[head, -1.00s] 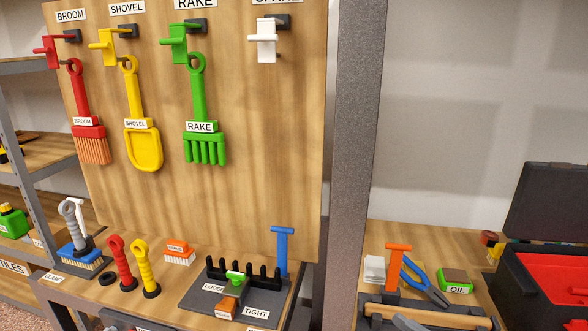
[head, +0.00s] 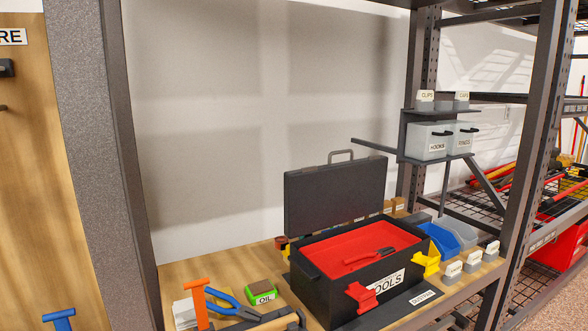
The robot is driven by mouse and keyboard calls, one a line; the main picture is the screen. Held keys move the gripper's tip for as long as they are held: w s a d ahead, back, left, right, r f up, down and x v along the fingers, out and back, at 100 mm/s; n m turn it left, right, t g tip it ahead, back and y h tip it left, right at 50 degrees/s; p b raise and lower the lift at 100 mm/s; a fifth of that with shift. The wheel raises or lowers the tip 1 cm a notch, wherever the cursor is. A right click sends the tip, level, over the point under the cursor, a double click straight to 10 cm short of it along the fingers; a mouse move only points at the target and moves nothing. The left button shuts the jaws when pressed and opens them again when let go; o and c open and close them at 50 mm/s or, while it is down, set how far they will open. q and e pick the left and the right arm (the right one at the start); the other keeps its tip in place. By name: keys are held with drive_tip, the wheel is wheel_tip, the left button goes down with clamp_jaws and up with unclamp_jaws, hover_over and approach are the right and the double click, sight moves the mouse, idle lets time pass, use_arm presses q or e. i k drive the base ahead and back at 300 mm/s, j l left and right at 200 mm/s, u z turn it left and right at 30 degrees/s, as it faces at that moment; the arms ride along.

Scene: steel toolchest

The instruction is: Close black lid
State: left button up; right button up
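A black toolbox (head: 340,296) labelled TOOLS stands on the wooden bench right of the picture's middle. Its black lid (head: 335,195) is open and stands upright behind the box, with a grey handle (head: 341,156) on its top edge. The box's red inside (head: 336,252) is uncovered, and red-handled pliers (head: 370,257) lie in it. Neither of my grippers is in the head view.
Orange and blue tools and a green OIL block (head: 262,293) lie left of the box. A blue bin (head: 440,240) and small labelled blocks stand right of it. A bracket shelf with HOOKS boxes (head: 428,140) hangs to the right above, near a steel rack post.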

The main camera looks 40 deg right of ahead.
sight(316, 197)
drive_tip(key=z, duration=1.6)
drive_tip(key=i+l, duration=0.4)
drive_tip(key=l, duration=0.2)
